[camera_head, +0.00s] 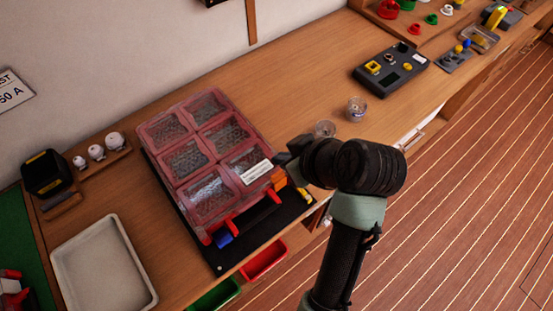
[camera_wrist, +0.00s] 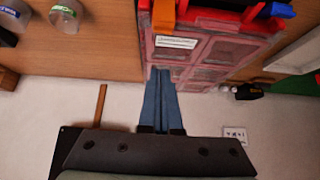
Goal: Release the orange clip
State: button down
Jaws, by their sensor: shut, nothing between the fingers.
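A red-framed case with clear compartments (camera_head: 172,128) lies on a dark mat on the bench. The orange clip (camera_head: 278,178) is at the right end of its front edge; it also shows at the top of the wrist view (camera_wrist: 163,15). A blue clip (camera_head: 223,239) is at the other end, with a red handle (camera_head: 256,206) between them. I cannot tell whether either clip is latched. My gripper (camera_wrist: 160,73) is shut and empty, its fingertips over the case near the white label, apart from the orange clip in the picture. My wrist hides part of the bench beside the case.
A clear cup (camera_head: 356,109) and another clear round item (camera_head: 324,128) stand right of the case. A grey device (camera_head: 390,74) is farther back. An off-white tray (camera_head: 143,275) lies to the left. Red (camera_head: 264,260) and green bins sit below the bench edge.

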aim_at(270, 167)
jog(key=p+x, duration=0.1)
jog(key=x, duration=0.9)
jog(key=shift+w+r, duration=0.1)
jog(key=s+d+p, duration=0.1)
jog(key=s+d, duration=0.1)
jog(key=shift+s, duration=0.3)
jog(key=shift+s+d+p, duration=0.25)
jog(key=shift+s+p, duration=0.1)
jog(key=shift+w, duration=0.1)
